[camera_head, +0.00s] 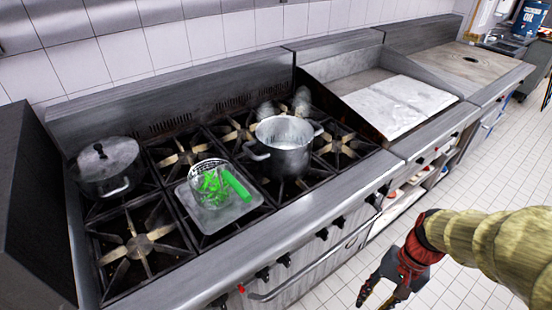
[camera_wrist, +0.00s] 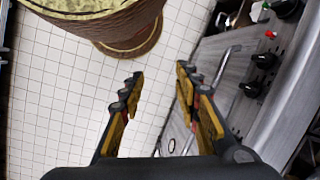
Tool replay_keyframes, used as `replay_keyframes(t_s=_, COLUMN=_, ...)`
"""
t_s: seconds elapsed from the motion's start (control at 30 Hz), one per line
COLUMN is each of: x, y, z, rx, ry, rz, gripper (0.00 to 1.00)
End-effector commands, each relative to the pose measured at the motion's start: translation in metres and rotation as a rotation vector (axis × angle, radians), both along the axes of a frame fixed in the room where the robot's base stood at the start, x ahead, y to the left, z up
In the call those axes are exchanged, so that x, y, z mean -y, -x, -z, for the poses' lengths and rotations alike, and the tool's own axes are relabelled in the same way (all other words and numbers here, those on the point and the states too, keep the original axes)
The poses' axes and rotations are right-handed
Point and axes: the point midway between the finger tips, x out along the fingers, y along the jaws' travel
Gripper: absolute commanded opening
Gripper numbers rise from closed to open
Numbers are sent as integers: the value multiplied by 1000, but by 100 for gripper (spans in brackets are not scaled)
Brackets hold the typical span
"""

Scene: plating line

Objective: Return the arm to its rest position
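My gripper (camera_head: 378,290) hangs over the tiled floor in front of the stove, at the lower right of the head view. In the wrist view my gripper (camera_wrist: 157,85) shows two fingers apart with only floor between them, so it is open and empty. The yellowish sleeve of my arm enters from the right edge. My gripper touches nothing that I can see.
The stove front with knobs (camera_head: 322,234) and an oven handle runs left of my gripper. On the burners are an open pot (camera_head: 284,158), a lidded pot (camera_head: 106,168) and a tray (camera_head: 240,211) with a basket of green pieces. The floor (camera_head: 480,165) is clear.

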Motion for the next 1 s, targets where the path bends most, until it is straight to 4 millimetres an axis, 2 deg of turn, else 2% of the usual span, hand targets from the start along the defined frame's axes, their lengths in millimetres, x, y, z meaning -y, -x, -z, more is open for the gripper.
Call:
replay_keyframes(t_s=0.03, x=1, y=-2, z=-17, rx=62, ry=56, rz=-58, gripper=33)
replay_keyframes(t_s=0.27, x=-1, y=-7, z=-91, rx=319, ry=265, rz=-282, gripper=33)
replay_keyframes(t_s=0.4, x=-16, y=-5, z=-136, rx=476, ry=335, rz=-372, gripper=33)
replay_keyframes(t_s=0.53, x=-35, y=-3, z=-170, rx=601, ry=353, rz=-420, gripper=33)
replay_keyframes(t_s=0.67, x=-48, y=0, z=-187, rx=665, ry=352, rz=-458, gripper=33)
replay_keyframes(t_s=1.0, x=-53, y=0, z=-187, rx=670, ry=347, rz=-475, gripper=33)
